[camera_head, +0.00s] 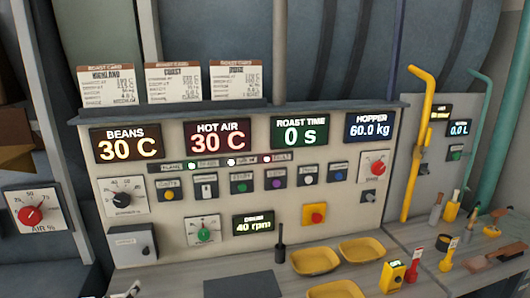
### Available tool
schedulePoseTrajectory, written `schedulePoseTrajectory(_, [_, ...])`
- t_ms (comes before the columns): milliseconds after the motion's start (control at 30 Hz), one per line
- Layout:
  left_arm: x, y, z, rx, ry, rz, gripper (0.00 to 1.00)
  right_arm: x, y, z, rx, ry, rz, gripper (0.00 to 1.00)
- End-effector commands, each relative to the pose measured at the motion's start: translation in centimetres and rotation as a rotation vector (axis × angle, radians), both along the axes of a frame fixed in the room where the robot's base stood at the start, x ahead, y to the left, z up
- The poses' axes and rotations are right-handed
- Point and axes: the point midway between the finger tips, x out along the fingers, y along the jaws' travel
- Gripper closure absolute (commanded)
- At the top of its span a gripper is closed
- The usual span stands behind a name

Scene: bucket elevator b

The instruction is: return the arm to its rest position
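Neither of my grippers can be made out in the head view, and no arm of mine is clearly seen. A small pale piece (134,288) shows at the bottom left edge, and I cannot tell what it is. The roaster control panel (260,215) fills the middle, with lit displays reading beans 30 C, hot air 30 C (218,135), roast time 0 s, hopper 60.0 kg and drum 40 rpm. No gripper is seen touching the panel.
Yellow trays (314,261), an upright dark-handled tool (281,243) and a dark flat pad (243,284) are on the counter. Several small tools and a yellow meter (392,276) crowd the right side. A yellow pipe (417,150) rises at right. Roast cards (173,82) stand on the ledge.

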Motion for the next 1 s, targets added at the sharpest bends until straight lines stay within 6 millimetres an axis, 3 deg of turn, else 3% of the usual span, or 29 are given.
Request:
schedulePoseTrajectory(167, [-4.4,-3.7,-4.7,0.131,0.209,-0.122,0.26,-0.4,0.3,0.0,0.003,0.007,-0.001,0.6])
schedulePoseTrajectory(400, [-13.9,-8.8,-10.9,0.322,0.546,-0.349,0.26,-0.8,0.2,-0.1,0.002,0.013,-0.001,0.6])
schedulePoseTrajectory(700, [-23.3,-11.8,-13.8,0.451,0.806,-0.553,0.26,-0.7,0.0,0.0,0.0,0.01,0.0,0.6])
schedulePoseTrajectory(900, [-28.7,-12.9,-14.4,0.504,0.94,-0.668,0.26,-0.5,-0.2,0.0,-0.003,0.009,0.001,0.6])
schedulePoseTrajectory(1000, [-27.6,-12.9,-17.8,0.5,0.945,-0.664,0.26,-0.3,-0.2,-0.7,-0.003,0.004,0.001,0.6])
